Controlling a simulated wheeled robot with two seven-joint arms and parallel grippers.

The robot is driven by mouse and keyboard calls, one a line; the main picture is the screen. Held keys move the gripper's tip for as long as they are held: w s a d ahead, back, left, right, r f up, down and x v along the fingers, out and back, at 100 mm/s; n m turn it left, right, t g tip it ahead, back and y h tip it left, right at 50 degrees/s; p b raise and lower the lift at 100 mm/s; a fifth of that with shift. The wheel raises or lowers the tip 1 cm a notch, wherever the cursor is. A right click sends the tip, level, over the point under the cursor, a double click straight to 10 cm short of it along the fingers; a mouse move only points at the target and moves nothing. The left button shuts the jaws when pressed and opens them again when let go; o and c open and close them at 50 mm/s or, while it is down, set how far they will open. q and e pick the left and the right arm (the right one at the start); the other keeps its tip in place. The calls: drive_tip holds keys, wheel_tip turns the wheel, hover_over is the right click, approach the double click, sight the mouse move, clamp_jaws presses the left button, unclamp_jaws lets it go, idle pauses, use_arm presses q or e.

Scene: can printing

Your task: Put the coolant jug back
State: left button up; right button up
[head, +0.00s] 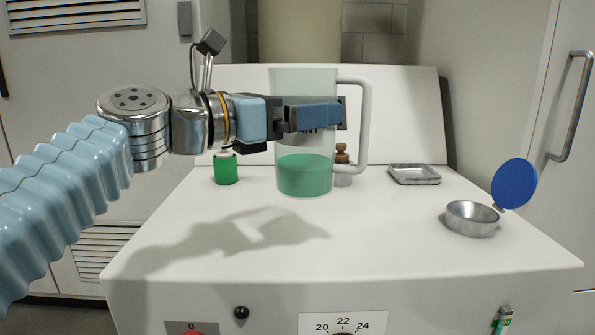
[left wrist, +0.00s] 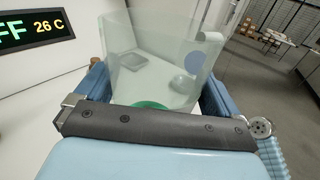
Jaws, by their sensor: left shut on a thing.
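The coolant jug (head: 305,174) is a clear vessel with a white handle on its right and green liquid in the bottom. My left gripper (head: 338,114) is shut around its upper body and holds it upright, apparently above the white machine top (head: 220,255). In the left wrist view the clear jug wall (left wrist: 155,60) fills the space between the blue fingers, with a little green at the bottom. A round metal filler neck (head: 472,219) with an open blue lid (head: 514,184) stands at the right of the top. My right gripper is not in view.
A small green bottle (head: 225,169) stands behind left of the jug. A brown-capped bottle (head: 342,165) is partly hidden behind it. A shallow metal tray (head: 414,174) lies at the back right. The front middle of the top is clear.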

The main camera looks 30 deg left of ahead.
use_arm(q)
drive_tip(key=w+a+f+b, duration=0.2)
drive_tip(key=w+f, duration=0.3)
drive_tip(key=f, duration=0.4)
drive_tip(key=shift+a+f+b, duration=0.25)
drive_tip(key=shift+a+b, duration=0.05)
drive_tip(key=shift+a, duration=0.45)
drive_tip(key=shift+w, duration=0.1)
drive_tip(key=shift+f, duration=0.2)
drive_tip(key=o, duration=1.5)
drive_tip(key=v, duration=1.2)
drive_tip(key=shift+r+b, duration=0.15)
drive_tip(key=shift+b, duration=0.2)
